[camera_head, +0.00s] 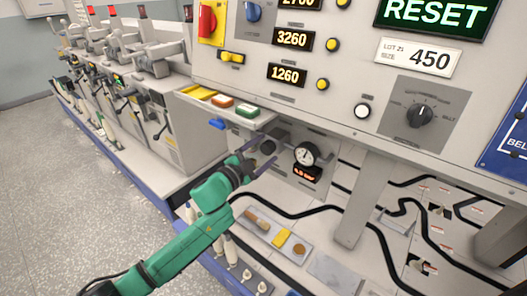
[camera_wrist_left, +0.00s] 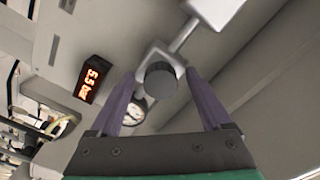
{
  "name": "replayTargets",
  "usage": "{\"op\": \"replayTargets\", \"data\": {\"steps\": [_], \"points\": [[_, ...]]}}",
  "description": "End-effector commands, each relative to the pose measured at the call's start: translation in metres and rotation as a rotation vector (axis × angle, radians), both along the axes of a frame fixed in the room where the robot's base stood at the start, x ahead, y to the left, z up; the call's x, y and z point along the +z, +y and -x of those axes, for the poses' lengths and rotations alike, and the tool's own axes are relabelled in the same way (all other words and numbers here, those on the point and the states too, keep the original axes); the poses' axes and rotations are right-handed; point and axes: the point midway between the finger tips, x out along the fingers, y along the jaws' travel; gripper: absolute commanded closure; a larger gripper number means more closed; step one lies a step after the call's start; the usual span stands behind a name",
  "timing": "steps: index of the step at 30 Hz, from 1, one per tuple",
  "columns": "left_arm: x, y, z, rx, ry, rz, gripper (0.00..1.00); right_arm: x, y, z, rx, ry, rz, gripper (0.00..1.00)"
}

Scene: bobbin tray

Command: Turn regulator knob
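The regulator knob (camera_head: 268,145) is a dark round knob on the grey panel under the overhanging console, left of the pressure gauge (camera_head: 306,153). In the left wrist view the knob (camera_wrist_left: 160,79) shows its dark flat face on a pale square body, between my left fingers in the picture. My left gripper (camera_head: 269,149) is open, its purple fingers pointing at the knob. I cannot tell whether they touch it. The red-lit display (camera_wrist_left: 92,80) appears to read 5.5 bar. My right gripper is not in view.
The console (camera_head: 330,90) with buttons, a RESET screen (camera_head: 440,12) and a selector dial (camera_head: 420,115) overhangs the knob. A tray (camera_head: 215,102) with colored blocks juts out above my gripper. Below lie a tool tray (camera_head: 268,240) and black tracks. Floor is free at left.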

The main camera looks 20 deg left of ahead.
Motion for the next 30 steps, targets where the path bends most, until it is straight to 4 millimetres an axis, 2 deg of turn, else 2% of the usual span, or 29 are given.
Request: {"op": "replayTargets", "data": {"steps": [5,8,21,25,30], "points": [[-0.001,0.002,0.004,0.000,0.000,0.001,0.19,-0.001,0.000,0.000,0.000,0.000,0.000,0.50],[-0.002,0.006,0.015,0.001,0.002,0.000,0.19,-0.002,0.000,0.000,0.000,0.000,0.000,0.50],[-0.003,0.042,0.109,-0.001,0.004,-0.001,0.19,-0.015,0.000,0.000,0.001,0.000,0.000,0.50],[-0.002,0.050,0.127,0.000,0.002,0.001,0.19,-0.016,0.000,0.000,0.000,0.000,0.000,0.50],[0.000,0.053,0.136,-0.001,-0.001,0.000,0.19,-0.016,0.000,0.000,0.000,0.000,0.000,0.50]]}}
